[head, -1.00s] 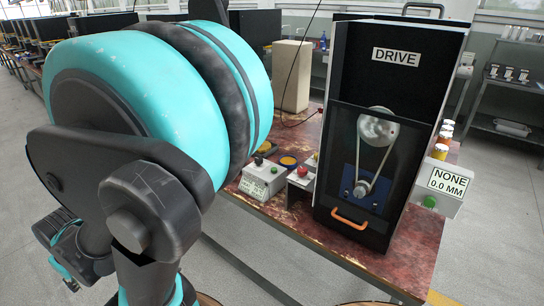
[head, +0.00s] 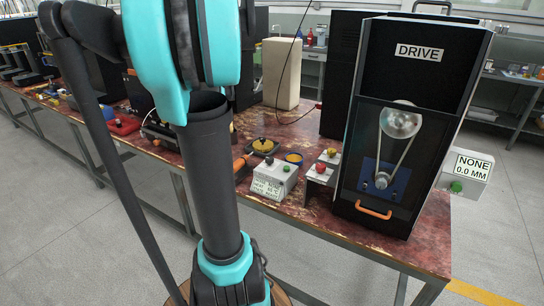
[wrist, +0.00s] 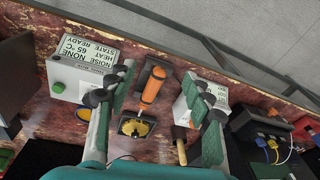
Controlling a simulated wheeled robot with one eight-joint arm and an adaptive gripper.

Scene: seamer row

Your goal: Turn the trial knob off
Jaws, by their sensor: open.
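A grey-white control box (head: 270,180) with a readout reading HEAT 65 °C and STATE READY stands on the bench in the head view. It has a dark knob (head: 269,160) and a green button (head: 287,168). The box also shows upside down in the wrist view (wrist: 82,62), left of my gripper. No label naming the trial knob is legible. My gripper (wrist: 158,80) is open and empty above the bench, with an orange-handled tool (wrist: 153,86) seen between its fingers. The left finger hides part of the box. In the head view my arm hides the gripper.
A DRIVE cabinet (head: 416,130) stands right of the box. Between them is a smaller box with red and yellow knobs (head: 326,165). A yellow dial on a black plate (wrist: 134,127) and another white box (wrist: 190,97) lie near the gripper.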

